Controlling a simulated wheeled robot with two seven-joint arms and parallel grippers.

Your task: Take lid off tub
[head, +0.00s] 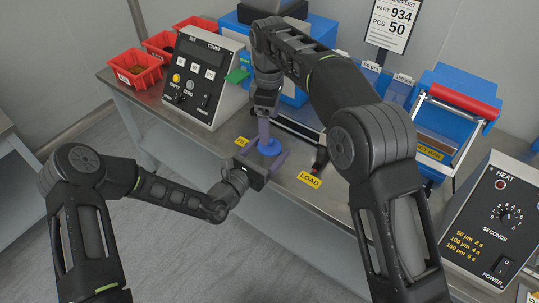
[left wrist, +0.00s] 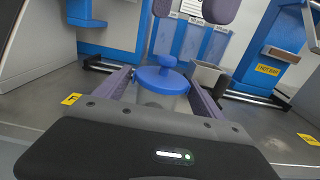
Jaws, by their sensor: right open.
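The tub (left wrist: 158,99) is a clear, pale container standing upright on the bench. Its blue lid (head: 269,147) with a central knob sits on top; the lid also shows in the left wrist view (left wrist: 150,80). My left gripper (head: 264,159) is low at the tub, with one finger on each side of it. I cannot tell whether the fingers press on its wall. My right gripper (head: 263,129) points down from above, close over the lid, with its fingers apart and empty. Its fingertips show above the lid in the left wrist view (left wrist: 192,10).
A grey control box (head: 205,78) and red bins (head: 135,68) stand at the left. A blue station with a red roll (head: 462,98) and a heat box (head: 497,215) stand at the right.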

